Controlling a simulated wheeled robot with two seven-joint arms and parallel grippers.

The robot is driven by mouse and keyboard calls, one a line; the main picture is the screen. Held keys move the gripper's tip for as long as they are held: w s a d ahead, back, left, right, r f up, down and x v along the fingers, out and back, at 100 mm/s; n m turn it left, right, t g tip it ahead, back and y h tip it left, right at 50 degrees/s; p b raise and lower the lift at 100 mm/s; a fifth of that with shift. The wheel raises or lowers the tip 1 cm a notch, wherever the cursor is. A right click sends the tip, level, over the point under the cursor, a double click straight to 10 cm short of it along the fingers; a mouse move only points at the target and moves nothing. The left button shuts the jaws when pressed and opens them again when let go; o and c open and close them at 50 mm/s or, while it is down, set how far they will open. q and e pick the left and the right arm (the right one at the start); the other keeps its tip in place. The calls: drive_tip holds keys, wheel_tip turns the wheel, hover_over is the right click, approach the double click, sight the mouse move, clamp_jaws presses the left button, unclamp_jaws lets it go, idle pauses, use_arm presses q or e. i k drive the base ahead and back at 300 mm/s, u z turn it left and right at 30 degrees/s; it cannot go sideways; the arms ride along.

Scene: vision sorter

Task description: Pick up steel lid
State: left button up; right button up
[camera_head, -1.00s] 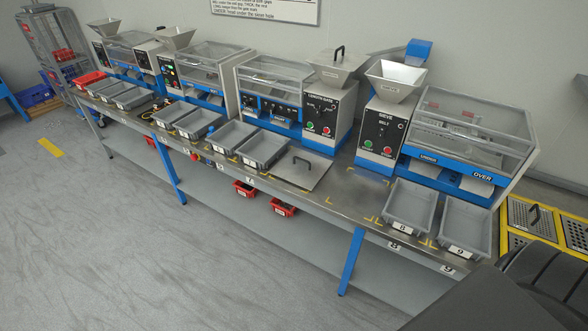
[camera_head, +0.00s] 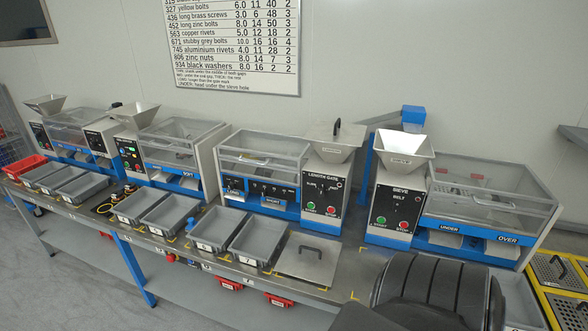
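A flat square steel lid (camera_head: 309,257) with a dark bar handle lies on the bench, right of the grey trays and in front of the length gate machine. A similar dark handle stands up on top of the length gate hopper (camera_head: 337,141); whether a second lid sits there is hard to tell. Neither of my grippers shows in the head view. A dark rounded part of my own arm fills the lower right and hides the bench in front of the sieve machine.
The length gate machine (camera_head: 327,185) and sieve machine (camera_head: 397,197) stand behind the lid. A grey tray (camera_head: 247,260) is close on its left. A yellow rack (camera_head: 560,290) is at the far right. Bare bench (camera_head: 362,266) shows right of the lid.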

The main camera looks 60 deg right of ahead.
sight(311, 258)
drive_tip(key=z, duration=0.3)
drive_tip(key=i, duration=0.65)
drive_tip(key=z, duration=1.15)
drive_tip(key=i, duration=0.5)
drive_tip(key=z, duration=0.55)
